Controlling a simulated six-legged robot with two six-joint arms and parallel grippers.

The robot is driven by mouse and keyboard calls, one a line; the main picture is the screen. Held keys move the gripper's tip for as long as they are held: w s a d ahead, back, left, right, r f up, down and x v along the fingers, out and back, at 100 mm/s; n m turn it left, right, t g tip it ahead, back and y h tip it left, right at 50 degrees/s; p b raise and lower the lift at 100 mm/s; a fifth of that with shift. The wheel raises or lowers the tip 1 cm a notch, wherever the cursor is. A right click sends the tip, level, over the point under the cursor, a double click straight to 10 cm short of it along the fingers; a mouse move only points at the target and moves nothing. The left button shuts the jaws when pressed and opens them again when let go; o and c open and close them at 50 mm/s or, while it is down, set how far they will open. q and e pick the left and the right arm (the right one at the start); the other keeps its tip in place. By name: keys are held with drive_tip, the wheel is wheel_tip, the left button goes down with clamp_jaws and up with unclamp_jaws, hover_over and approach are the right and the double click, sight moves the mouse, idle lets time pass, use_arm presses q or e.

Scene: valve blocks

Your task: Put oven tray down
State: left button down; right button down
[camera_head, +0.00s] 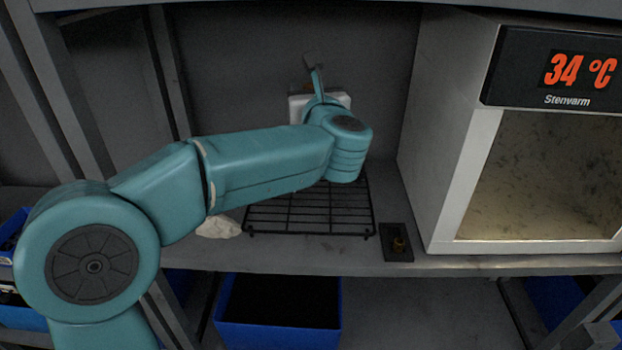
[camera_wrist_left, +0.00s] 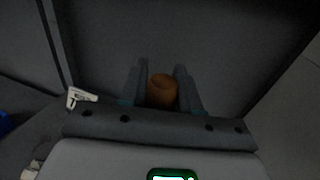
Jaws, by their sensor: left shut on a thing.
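A black wire rack (camera_head: 310,208), the only tray-like thing I can make out, lies flat on the shelf under my left arm. Its far part is hidden by the arm. My left gripper (camera_head: 314,65) is behind my wrist, above the rack and near the back wall; its fingers are hard to make out there. In the left wrist view, my gripper (camera_wrist_left: 161,85) has an orange-brown cylinder (camera_wrist_left: 162,93) between its two fingers and is shut on it. Whether the cylinder belongs to something larger, I cannot tell. My right gripper is not in view.
A white oven (camera_head: 450,145) reading 34 °C stands on the right. A small black block (camera_head: 396,240) with a brass knob lies on the shelf (camera_head: 300,258) between rack and oven. A pale cloth-like lump (camera_head: 217,228) is left of the rack. Blue bins (camera_head: 278,335) stand below.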

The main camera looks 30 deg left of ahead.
use_arm(q)
wheel_tip(320, 180, down, 5)
drive_tip(key=shift+b, duration=0.4)
drive_tip(key=shift+s+f, duration=0.1)
drive_tip(key=shift+f, duration=0.5)
wheel_tip(320, 180, down, 3)
drive_tip(key=shift+f+b, duration=0.1)
drive_tip(key=shift+b, duration=0.2)
drive_tip(key=shift+f, duration=0.2)
drive_tip(key=c, duration=0.8)
unclamp_jaws()
